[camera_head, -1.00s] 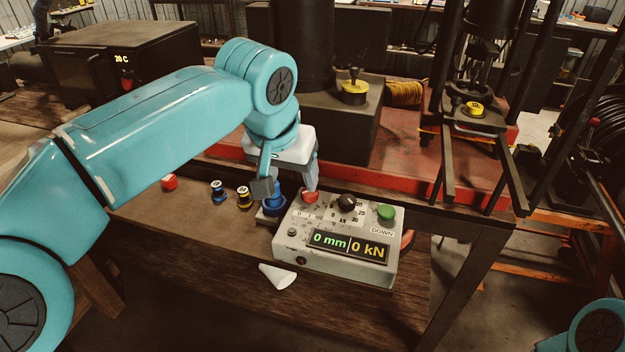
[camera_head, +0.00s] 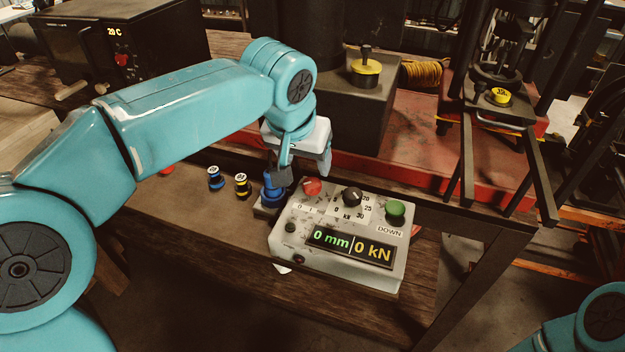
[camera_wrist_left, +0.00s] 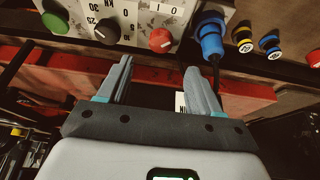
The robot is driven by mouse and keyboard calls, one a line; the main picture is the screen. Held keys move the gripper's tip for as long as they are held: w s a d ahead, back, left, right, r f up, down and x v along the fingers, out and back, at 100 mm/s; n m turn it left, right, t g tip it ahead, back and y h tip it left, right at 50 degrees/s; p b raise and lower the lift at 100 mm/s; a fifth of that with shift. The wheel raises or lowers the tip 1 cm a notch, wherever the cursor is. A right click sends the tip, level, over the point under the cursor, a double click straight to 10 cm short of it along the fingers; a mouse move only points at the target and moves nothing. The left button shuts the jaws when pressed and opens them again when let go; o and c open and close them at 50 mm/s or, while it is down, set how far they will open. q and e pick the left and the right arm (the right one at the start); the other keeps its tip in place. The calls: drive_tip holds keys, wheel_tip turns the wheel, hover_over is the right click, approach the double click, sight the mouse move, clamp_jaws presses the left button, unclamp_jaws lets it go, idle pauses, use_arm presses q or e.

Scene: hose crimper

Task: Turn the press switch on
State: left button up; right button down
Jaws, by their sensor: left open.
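The control box (camera_head: 283,238) is pale and worn, and its display reads 0 mm and 0 kN. Its red switch knob (camera_head: 311,187), beside the 0 and 1 marks, is at the top left of the panel. My left gripper (camera_head: 305,174) is open just behind the red knob, its fingers pointing down. In the left wrist view the knob (camera_wrist_left: 161,40) lies ahead of the gap between the fingertips (camera_wrist_left: 168,66), with nothing between them. I cannot tell whether they touch it. My right gripper is out of view.
A black dial (camera_head: 352,197) and a green DOWN button (camera_head: 396,209) share the panel. A blue connector (camera_head: 272,188) stands close left of the knob. Blue and yellow fittings (camera_head: 216,179) (camera_head: 241,186) stand farther left on the wooden table (camera_head: 190,218). The press (camera_head: 497,75) stands behind right.

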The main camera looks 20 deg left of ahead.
sight(311, 182)
use_arm(q)
drive_tip(key=x, duration=0.8)
drive_tip(key=shift+a+f, duration=0.1)
drive_tip(key=shift+f, duration=0.25)
drive_tip(key=c, duration=1)
